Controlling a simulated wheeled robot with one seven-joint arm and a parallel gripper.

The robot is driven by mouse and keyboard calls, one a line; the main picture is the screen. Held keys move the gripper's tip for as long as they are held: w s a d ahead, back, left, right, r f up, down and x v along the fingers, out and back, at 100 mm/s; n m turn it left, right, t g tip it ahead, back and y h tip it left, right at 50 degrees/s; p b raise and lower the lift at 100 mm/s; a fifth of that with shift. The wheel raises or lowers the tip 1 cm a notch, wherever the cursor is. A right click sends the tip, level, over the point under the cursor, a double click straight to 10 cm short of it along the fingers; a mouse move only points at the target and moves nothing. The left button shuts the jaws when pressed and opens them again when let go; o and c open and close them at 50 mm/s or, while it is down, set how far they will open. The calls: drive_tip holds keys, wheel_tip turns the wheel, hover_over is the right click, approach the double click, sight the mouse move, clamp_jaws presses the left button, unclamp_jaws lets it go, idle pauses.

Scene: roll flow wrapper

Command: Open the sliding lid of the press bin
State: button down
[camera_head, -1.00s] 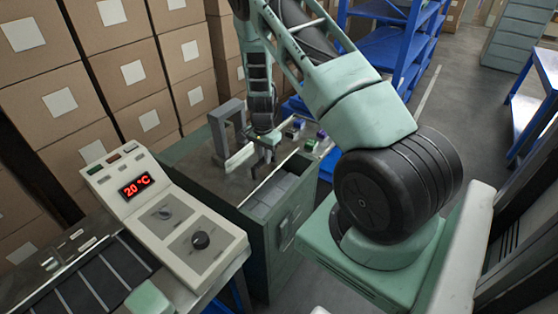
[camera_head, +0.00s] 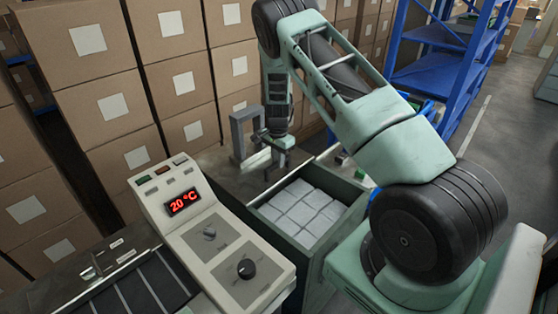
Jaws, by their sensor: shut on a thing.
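The press bin (camera_head: 348,193) is a dark green box right of the control panel. Its top is largely uncovered, and pale grey blocks (camera_head: 303,208) in neat rows show inside. The sliding lid (camera_head: 228,180) is a flat grey-brown plate at the far left side of the opening. My gripper (camera_head: 275,163) points down at the lid's edge beside the opening and is shut on the lid's handle. The fingertips and the handle are small and partly hidden, so the exact grip does not show clearly.
A grey arch-shaped frame (camera_head: 240,125) stands just behind my gripper. A control panel (camera_head: 215,240) with a red 20 °C display and two knobs stands at the front left, beside a conveyor (camera_head: 140,295). Stacked cartons (camera_head: 170,85) fill the back; a blue shelf (camera_head: 440,60) stands right.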

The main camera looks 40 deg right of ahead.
drive_tip(key=c, duration=1.4)
unclamp_jaws()
drive_tip(key=shift+o, duration=0.2)
wheel_tip(320, 180, up, 18)
drive_tip(key=b, duration=0.2)
drive_tip(key=shift+f+b, duration=0.25)
drive_tip(key=shift+b, duration=0.1)
